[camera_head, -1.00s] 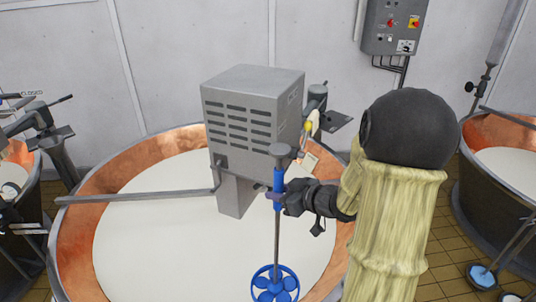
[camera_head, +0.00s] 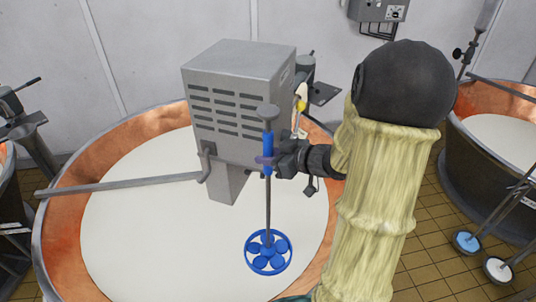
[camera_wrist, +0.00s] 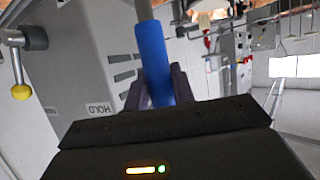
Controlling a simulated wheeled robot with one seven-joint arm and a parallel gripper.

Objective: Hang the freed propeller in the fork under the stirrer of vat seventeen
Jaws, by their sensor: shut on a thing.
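The propeller (camera_head: 268,252) has a blue ringed wheel at the bottom, a thin metal shaft, a blue sleeve and a grey knob on top. It hangs upright over the white liquid of the copper vat (camera_head: 63,215). My gripper (camera_head: 266,161) is shut on the blue sleeve, which also shows in the wrist view (camera_wrist: 152,55). The grey stirrer housing (camera_head: 238,95) stands just behind the shaft, on a post over the vat. I cannot make out the fork under it. A lever with a yellow knob (camera_wrist: 21,91) shows beside a "HOLD" label in the wrist view.
A long grey bar (camera_head: 120,184) reaches left from the stirrer over the vat rim. Another copper vat (camera_head: 495,180) stands at the right. Two shafts with discs (camera_head: 467,241) stand on the tiled floor. A control box (camera_head: 380,10) is on the wall.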

